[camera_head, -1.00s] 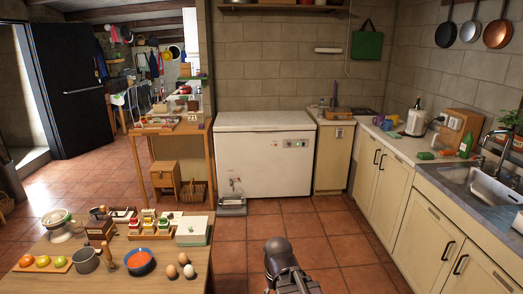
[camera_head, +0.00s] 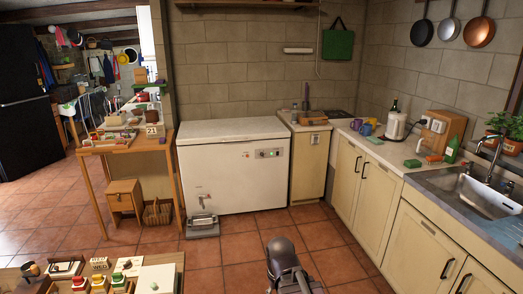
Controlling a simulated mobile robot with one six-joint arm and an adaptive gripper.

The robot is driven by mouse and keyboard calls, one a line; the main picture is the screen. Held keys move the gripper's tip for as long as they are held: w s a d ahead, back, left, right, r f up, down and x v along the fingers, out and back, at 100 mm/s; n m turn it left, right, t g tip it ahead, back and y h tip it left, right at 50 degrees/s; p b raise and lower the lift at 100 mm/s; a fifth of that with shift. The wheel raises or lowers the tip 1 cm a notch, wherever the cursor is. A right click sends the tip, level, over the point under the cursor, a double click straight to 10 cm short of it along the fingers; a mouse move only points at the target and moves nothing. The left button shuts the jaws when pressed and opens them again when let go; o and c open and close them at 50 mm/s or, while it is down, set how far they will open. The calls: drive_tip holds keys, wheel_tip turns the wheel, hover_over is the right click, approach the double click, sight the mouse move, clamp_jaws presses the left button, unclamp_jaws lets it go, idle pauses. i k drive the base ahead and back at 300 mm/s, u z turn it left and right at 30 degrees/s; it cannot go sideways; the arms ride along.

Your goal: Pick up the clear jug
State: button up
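I cannot make out a clear jug with certainty in the head view. A white kettle-like vessel (camera_head: 397,126) stands on the right counter by the back wall, near a dark bottle and some coloured mugs (camera_head: 366,128); it looks opaque. The end of my arm with my gripper (camera_head: 290,279) shows at the bottom middle, over the tiled floor and far from the counter. Its fingers are not clear enough to show whether they are open or shut. Nothing held can be seen.
A white chest freezer (camera_head: 235,170) stands against the back wall. A counter (camera_head: 385,152) with a sink (camera_head: 480,193) runs along the right. A wooden table (camera_head: 172,262) with small goods is at lower left, and a taller cluttered table (camera_head: 170,142) behind it. Tiled floor between is clear.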

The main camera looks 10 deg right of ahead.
sight(426, 143)
drive_tip(key=z, duration=0.25)
drive_tip(key=i, duration=0.8)
drive_tip(key=z, duration=0.5)
drive_tip(key=i, duration=0.85)
drive_tip(key=z, duration=0.65)
drive_tip(key=i, duration=1.25)
drive_tip(key=z, duration=0.4)
